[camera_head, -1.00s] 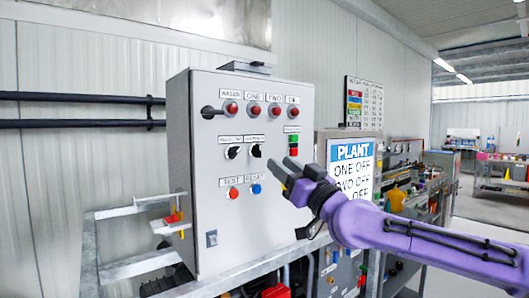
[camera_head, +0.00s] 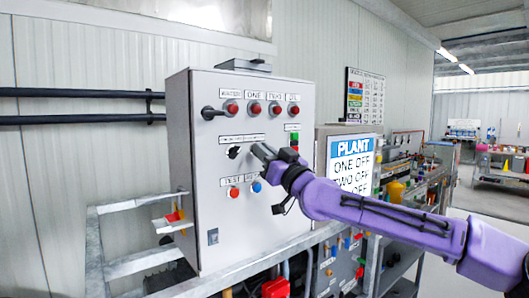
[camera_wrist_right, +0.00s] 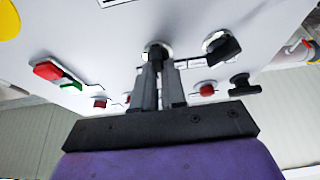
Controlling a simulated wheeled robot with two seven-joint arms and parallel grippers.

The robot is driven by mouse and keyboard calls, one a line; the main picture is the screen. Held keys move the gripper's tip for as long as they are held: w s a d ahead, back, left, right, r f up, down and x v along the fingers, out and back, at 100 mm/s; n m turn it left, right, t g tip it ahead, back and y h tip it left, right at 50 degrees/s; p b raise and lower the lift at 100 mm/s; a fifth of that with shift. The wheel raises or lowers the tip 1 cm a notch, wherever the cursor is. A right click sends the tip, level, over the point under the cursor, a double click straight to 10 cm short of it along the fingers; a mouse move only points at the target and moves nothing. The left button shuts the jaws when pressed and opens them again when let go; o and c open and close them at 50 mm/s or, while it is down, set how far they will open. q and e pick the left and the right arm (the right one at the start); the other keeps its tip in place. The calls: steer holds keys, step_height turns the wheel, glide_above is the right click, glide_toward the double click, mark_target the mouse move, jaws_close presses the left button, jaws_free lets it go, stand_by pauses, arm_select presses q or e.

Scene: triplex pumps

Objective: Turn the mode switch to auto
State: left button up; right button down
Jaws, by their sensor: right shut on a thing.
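The grey control panel (camera_head: 215,200) carries two black rotary switches in its middle row. The left switch (camera_head: 233,152) is in plain view and also shows in the right wrist view (camera_wrist_right: 222,46). My right gripper (camera_head: 263,152) is at the panel face, shut on the right-hand black switch (camera_wrist_right: 157,48). In the head view the gripper hides that switch, so its pointing direction cannot be told. The small labels above the switches are too blurred to read. My left gripper is not in view.
Red lamps (camera_head: 254,108) line the panel's top row, with a black handle (camera_head: 210,113) at their left. Green and red buttons (camera_head: 294,138) sit close right of the gripper. Red (camera_head: 234,191) and blue (camera_head: 256,187) buttons sit below. A PLANT sign (camera_head: 354,165) stands to the right.

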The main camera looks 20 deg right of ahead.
steer(key=shift+m, duration=0.5)
steer(key=shift+m+h+p, duration=0.3)
steer(key=shift+m+h, duration=0.75)
steer(key=shift+m, duration=0.85)
steer(key=shift+m+h+p, duration=0.35)
steer(key=shift+m+h, duration=0.65)
steer(key=shift+m, duration=0.9)
steer(key=shift+m+h+p, duration=0.3)
steer(key=shift+m+h, duration=0.75)
steer(key=shift+m, duration=0.85)
steer(key=c, duration=1.2)
jaws_free()
